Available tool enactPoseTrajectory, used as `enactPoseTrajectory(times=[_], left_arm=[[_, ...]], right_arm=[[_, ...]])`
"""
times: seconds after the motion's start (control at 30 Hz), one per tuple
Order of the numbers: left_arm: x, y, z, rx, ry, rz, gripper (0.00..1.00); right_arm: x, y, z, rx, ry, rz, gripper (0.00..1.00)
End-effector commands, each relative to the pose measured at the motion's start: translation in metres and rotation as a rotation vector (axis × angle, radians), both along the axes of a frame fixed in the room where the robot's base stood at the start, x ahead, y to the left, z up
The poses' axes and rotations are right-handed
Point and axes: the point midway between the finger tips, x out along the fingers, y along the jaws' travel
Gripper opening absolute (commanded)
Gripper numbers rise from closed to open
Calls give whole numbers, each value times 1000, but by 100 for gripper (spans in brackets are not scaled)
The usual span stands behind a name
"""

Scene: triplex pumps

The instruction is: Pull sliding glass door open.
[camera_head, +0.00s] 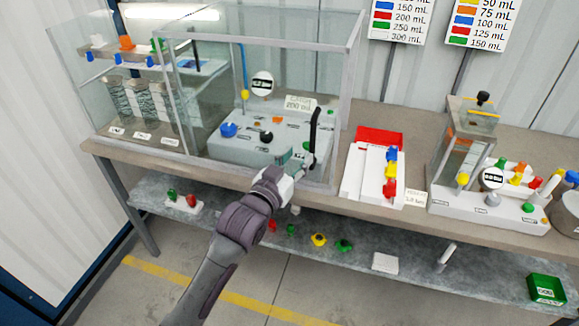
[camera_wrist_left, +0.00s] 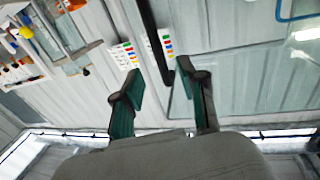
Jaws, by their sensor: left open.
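The sliding glass door (camera_head: 215,80) is a clear panel on the front of the glass enclosure. An upright black handle (camera_head: 315,130) stands at the enclosure's right side. My left gripper (camera_head: 303,160) is at the handle's lower end in the head view. In the left wrist view my left gripper (camera_wrist_left: 160,80) is open, and the black handle (camera_wrist_left: 150,35) reaches down to between its fingertips, nearer the right finger. I cannot tell whether it touches that finger. The head view partly hides the fingers against the machine behind. My right gripper is not in view.
Inside the enclosure is a white pump unit (camera_head: 240,150) with coloured knobs. A white tray with a red back (camera_head: 378,135) and a second, smaller pump unit (camera_head: 490,205) stand to the right on the bench. A lower shelf (camera_head: 240,215) holds several small coloured parts.

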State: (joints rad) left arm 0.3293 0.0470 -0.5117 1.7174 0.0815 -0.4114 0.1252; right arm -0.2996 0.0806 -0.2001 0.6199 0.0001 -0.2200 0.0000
Motion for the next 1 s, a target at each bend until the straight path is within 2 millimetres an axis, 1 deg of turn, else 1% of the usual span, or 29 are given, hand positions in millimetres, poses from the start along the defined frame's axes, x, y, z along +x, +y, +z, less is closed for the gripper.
enactPoseTrajectory(times=[0.03, 0.1, 0.23, 0.37, 0.77, 0.83, 0.87, 0.97, 1.0], left_arm=[[-8, 5, 0, 0, 0, 0, 41], [-17, 10, 0, 0, 0, 0, 41], [-26, 15, 0, -1, 0, 0, 41], [-29, 16, 0, -1, 0, 0, 41], [-29, 16, -1, 0, 1, 0, 41], [-28, 18, -8, 5, 15, 5, 41], [-27, 19, -15, 10, 26, 9, 41], [-23, 28, -57, 37, 92, 34, 41], [-22, 35, -81, 51, 131, 49, 41]], right_arm=[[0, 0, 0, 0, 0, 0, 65], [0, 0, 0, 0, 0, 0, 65], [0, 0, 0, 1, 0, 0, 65], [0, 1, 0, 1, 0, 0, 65], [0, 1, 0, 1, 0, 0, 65], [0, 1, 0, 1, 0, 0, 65], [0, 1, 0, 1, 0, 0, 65], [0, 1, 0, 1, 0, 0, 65], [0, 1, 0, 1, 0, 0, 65]])
